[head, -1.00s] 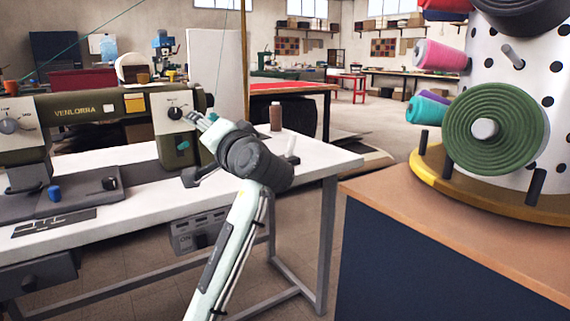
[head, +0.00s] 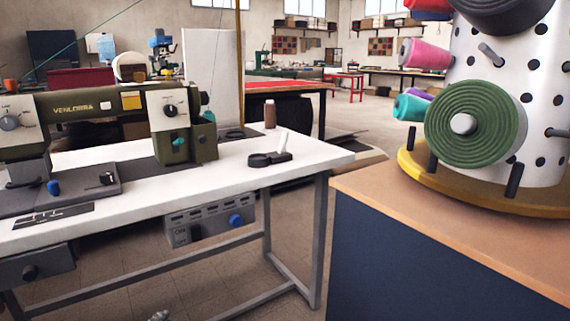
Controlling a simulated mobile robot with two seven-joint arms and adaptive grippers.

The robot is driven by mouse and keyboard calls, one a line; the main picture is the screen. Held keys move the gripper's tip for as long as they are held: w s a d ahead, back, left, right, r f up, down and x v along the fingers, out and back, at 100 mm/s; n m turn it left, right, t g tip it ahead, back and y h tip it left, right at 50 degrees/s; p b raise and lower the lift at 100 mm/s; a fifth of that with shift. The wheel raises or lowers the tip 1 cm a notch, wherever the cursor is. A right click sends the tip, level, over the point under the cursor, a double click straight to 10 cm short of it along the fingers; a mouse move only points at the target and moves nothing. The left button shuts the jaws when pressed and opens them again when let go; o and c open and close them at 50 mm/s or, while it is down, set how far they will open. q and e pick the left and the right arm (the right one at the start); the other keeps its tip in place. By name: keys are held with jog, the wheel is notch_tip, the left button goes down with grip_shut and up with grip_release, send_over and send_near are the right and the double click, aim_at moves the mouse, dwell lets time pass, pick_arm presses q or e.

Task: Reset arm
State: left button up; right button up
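A small pale, grey-green tip (head: 158,316) shows at the bottom edge of the head view, left of the middle, over the floor below the sewing table. It looks like the end of my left gripper, but too little shows to tell its opening. The rest of that arm is below the picture. My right gripper is not in view.
A white table (head: 320,158) bears a sewing machine (head: 95,105), a black tape dispenser-like item (head: 268,158) and a brown spool (head: 270,114). At right, a wood-topped cabinet (head: 400,215) carries a dotted spool stand (head: 540,70) with a green spool (head: 500,125). Floor shows between them.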

pick_arm(q)
jog(key=s+f+n+g+h, duration=0.15)
jog(key=s+f, duration=0.35)
jog(key=s, duration=0.7)
jog(key=s+a+f+g+p, duration=0.3)
jog(key=f, duration=0.3)
jog(key=s+a+f+g+y+p, duration=0.1)
jog(key=s+a+f+g+p, duration=0.2)
jog(key=f, duration=0.4)
jog(key=shift+s+a+f+g+p, duration=0.25)
jog(key=shift+s+a+g+p, duration=0.1)
jog(key=shift+s+a, duration=0.25)
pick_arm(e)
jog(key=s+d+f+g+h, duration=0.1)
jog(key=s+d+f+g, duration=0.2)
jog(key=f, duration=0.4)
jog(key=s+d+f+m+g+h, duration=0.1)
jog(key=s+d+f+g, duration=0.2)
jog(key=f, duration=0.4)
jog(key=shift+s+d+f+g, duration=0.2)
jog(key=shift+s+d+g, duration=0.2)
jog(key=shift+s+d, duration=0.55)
pick_arm(q)
jog(key=shift+d+n, duration=0.1)
jog(key=shift+n, duration=0.15)
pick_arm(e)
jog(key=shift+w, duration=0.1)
